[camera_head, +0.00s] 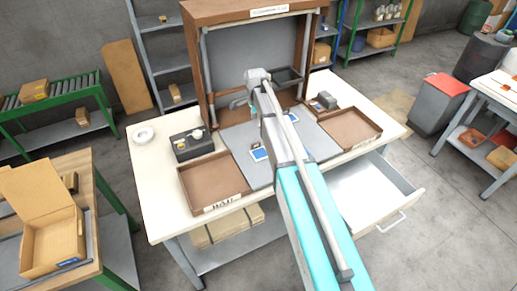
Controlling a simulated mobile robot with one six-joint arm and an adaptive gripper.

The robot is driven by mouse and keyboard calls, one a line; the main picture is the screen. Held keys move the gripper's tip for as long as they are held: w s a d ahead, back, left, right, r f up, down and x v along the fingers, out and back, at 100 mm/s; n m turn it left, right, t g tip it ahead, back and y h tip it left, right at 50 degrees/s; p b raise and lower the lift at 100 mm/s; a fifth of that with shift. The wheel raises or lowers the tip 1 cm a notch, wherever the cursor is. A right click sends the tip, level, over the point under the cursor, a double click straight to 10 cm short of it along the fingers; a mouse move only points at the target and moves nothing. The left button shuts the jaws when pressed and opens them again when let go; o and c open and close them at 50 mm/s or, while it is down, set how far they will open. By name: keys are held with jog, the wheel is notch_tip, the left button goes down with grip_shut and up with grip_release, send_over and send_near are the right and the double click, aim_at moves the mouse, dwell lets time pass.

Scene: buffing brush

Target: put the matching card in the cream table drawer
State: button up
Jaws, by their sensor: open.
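A blue-and-white card (259,153) lies on the grey mat (240,175) in the middle of the cream table (152,205). A smaller blue patch, perhaps another card (323,152), shows on the mat just right of my arm. Their printed details are too small to read. The cream table drawer (376,194) stands pulled out at the front right, and its visible inside looks empty. My gripper (240,102) is open, above the rear of the table in front of the upright frame, apart from the cards. My arm hides part of the mat.
Brown trays (212,204) and (376,143) flank the mat. A brown-framed grey panel (245,55) rises behind. A red-lidded bin (440,103) stands right.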

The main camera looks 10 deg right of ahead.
jog(key=shift+f, duration=0.1)
dwell(0.4)
jog(key=b, duration=0.9)
send_over(257, 143)
jog(key=f, duration=0.8)
jog(key=shift+w+a+f, duration=0.1)
jog(key=shift+w+f, duration=0.1)
jog(key=shift+f+b, duration=2.45)
jog(key=shift+f, duration=0.15)
grip_shut()
